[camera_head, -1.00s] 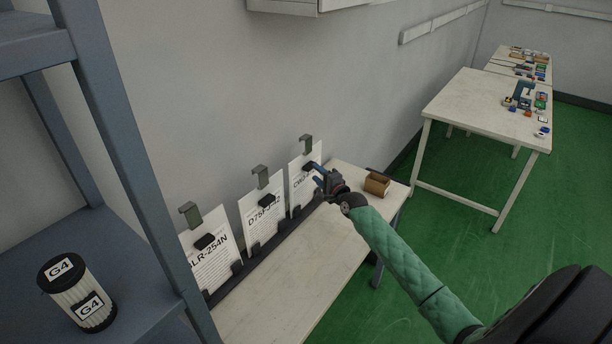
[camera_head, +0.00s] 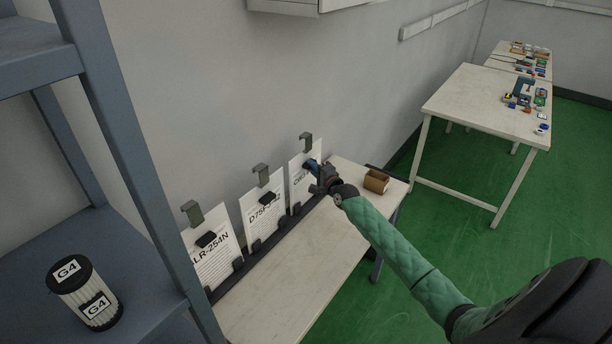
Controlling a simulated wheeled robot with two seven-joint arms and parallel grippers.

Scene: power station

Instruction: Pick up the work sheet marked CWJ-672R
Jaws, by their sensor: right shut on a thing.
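The work sheet whose marking starts with CW (camera_head: 298,186) stands upright in the black rack at the far right of the row, with the rest of its marking hidden by my gripper. My right gripper (camera_head: 313,170) is at its right edge and is shut on it. The sheet marked D75 (camera_head: 262,226) is in the middle, and the sheet ending LR-254N (camera_head: 213,262) is nearest, at the left. My left gripper is not in view.
The sheets' black rack (camera_head: 270,243) runs along the wall side of a pale table (camera_head: 300,270). A small brown box (camera_head: 376,181) sits at that table's far end. A blue-grey shelf (camera_head: 150,310) with a G4 filter (camera_head: 84,293) stands at left. Another table (camera_head: 470,105) holds small parts.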

